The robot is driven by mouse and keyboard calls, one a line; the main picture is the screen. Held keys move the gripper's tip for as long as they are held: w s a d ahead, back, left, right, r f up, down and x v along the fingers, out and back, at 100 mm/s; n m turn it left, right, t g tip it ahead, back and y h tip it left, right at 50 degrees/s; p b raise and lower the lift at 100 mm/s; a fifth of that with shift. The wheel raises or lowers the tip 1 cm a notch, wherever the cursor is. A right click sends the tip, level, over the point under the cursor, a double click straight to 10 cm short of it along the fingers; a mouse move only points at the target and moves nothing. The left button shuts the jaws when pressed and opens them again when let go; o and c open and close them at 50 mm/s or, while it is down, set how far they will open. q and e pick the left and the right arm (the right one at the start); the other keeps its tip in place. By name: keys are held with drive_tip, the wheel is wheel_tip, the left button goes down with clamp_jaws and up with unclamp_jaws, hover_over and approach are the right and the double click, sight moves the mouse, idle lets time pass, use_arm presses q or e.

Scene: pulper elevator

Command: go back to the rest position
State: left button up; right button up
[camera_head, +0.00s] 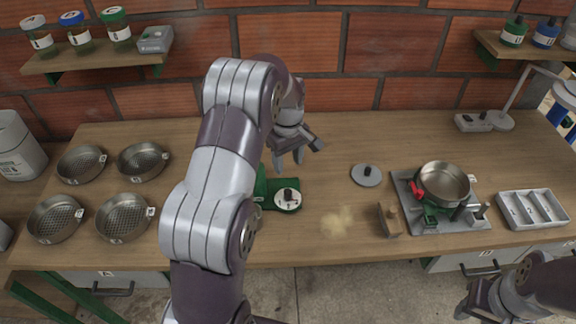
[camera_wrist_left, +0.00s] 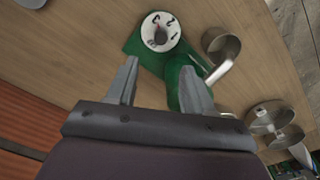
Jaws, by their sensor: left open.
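My left gripper (camera_head: 288,160) is above the middle of the wooden table, open and with nothing between its fingers. In the left wrist view the two fingers of the left gripper (camera_wrist_left: 160,68) stand apart, pointing toward a green device with a white numbered dial (camera_wrist_left: 161,32). The device's dial (camera_head: 287,198) also shows in the head view, just below the left gripper; my left arm hides part of the device. My right arm shows at the lower right corner, with its grey end (camera_head: 478,300) in front of the table edge; its jaw state is unclear.
Several round sieve pans (camera_head: 123,217) stand at the left. A metal pot (camera_head: 443,184) sits on a grey plate at the right, beside a white divided tray (camera_head: 532,208). A knobbed lid (camera_head: 367,175) and a wooden block (camera_head: 390,220) lie left of the pot. The back middle is clear.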

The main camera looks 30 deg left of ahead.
idle(0.3)
use_arm(q)
drive_tip(key=s+d+r+m, duration=0.1)
drive_tip(key=s+d+m, duration=0.5)
drive_tip(key=s, duration=0.4)
drive_tip(key=s+d+r+m+t, duration=0.1)
drive_tip(key=s+d+m, duration=0.4)
drive_tip(key=s, duration=0.5)
drive_tip(key=shift+d+r+m, duration=0.35)
drive_tip(key=shift+r+m, duration=0.3)
drive_tip(key=shift+m, duration=0.15)
